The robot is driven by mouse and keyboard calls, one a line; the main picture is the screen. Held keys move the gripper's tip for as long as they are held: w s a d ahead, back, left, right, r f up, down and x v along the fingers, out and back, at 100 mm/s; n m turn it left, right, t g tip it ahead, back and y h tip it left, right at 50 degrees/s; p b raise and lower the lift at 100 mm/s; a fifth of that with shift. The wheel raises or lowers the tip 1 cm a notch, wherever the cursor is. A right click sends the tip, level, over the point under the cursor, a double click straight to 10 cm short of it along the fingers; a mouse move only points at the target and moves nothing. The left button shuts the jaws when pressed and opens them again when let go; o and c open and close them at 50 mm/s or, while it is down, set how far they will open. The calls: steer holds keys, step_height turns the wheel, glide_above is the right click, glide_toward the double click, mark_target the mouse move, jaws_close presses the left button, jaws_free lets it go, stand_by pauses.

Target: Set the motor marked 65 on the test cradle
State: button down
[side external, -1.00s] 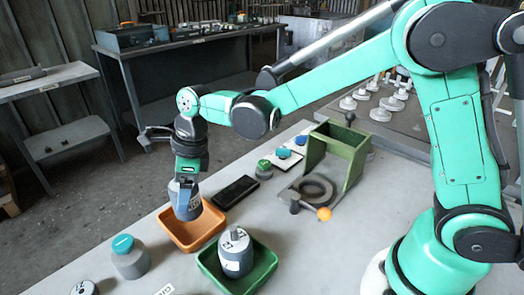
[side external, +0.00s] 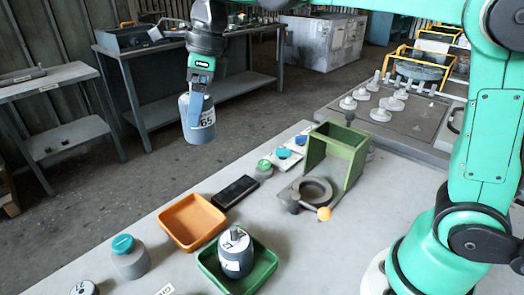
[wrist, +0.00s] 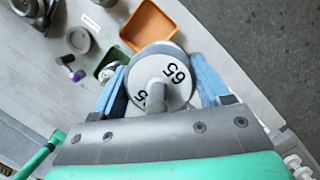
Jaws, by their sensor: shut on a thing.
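A second motor (side external: 236,252) stands in the green tray (side external: 270,262).
The orange tray (side external: 186,222) is empty. A black flat box (side external: 235,191) lies beside it. A teal-lidded jar (side external: 129,256) stands at the front left. Small green and blue-topped parts (side external: 265,165) sit left of the green stand. The bench right of the trays is clear.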

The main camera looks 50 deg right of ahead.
steer(key=s+d+f+m, duration=0.1)
steer(key=s+d+f, duration=0.15)
steer(key=d, duration=0.35)
steer(key=s+d+f+m, duration=0.2)
steer(key=d+f, duration=0.1)
steer(key=d, duration=0.3)
steer(key=shift+s+d+f+m+t+h, duration=0.15)
steer(key=shift+s+d+f+m, duration=0.2)
steer(key=shift+s+d+f, duration=0.9)
steer(key=shift+s+d+f+m+t+h, duration=0.25)
steer(key=shift+s+d+f, duration=0.45)
steer(key=shift+s+f, duration=1.15)
steer(key=shift+s+d+f+m+t+h, duration=0.1)
steer(key=shift+s+d+f+m, duration=0.3)
steer(key=shift+s+d+f, duration=1.15)
steer(key=shift+a+x, duration=0.2)
steer(key=shift+x, duration=0.65)
steer(key=shift+a+x, duration=0.2)
steer(key=shift+x, duration=0.65)
jaws_free()
steer(key=shift+w, duration=0.1)
steer(key=shift+r, duration=0.15)
step_height(320, 180, up, 7)
steer(key=shift+r, duration=0.2)
